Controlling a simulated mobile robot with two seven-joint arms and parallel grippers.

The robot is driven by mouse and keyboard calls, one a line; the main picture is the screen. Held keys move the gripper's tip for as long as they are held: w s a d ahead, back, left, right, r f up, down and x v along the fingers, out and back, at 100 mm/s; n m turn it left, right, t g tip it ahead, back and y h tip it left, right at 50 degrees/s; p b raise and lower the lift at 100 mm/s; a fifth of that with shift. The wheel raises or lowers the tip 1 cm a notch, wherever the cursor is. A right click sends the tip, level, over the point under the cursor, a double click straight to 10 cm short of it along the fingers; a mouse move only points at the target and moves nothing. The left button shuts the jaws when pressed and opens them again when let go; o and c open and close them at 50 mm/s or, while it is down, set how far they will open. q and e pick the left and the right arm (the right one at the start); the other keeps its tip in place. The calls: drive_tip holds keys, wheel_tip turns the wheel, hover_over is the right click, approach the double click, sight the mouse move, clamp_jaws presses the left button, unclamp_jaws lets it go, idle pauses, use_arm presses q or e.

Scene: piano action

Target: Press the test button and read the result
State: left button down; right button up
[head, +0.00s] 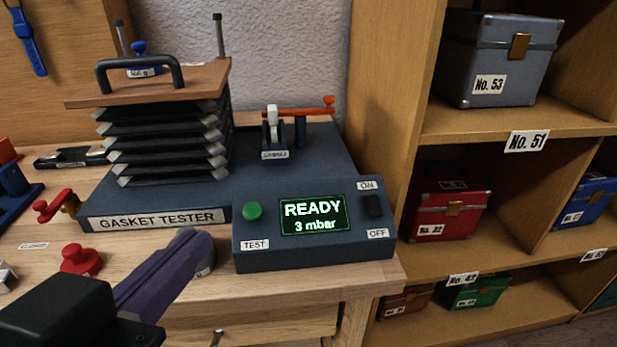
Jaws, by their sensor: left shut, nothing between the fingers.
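The gasket tester (300,175) stands on the wooden bench, with a black bellows (165,145) under a handled wooden board. Its control box carries a round green test button (253,211) above the label TEST. The display (313,215) reads "READY 3 mbar" in bright letters on a green-black screen. A dark ON/OFF switch (373,206) sits right of the display. My left gripper (203,253) is shut and empty, left of the control box and apart from the green button. My right gripper is not in view.
A red knob (80,259) and a red crank (55,205) are at the left on the bench. A red-handled lever (298,112) stands behind the control box. Shelves with numbered cases, including a grey case (499,60), rise at the right.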

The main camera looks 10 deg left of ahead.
use_arm(q)
drive_tip(key=shift+w+r, duration=0.1)
hover_over(253, 213)
drive_tip(key=s, duration=0.4)
wheel_tip(253, 213, down, 3)
drive_tip(key=shift+w+a+f+b, duration=0.15)
drive_tip(key=shift+f+b, duration=0.25)
drive_tip(key=shift+f, duration=0.25)
drive_tip(key=shift+w+a+f+b, duration=0.15)
drive_tip(key=shift+f+b, duration=0.2)
drive_tip(key=shift+f, duration=0.25)
drive_tip(key=shift+w+d+f, duration=0.1)
drive_tip(key=shift+w+f, duration=0.2)
drive_tip(key=shift+f, duration=0.15)
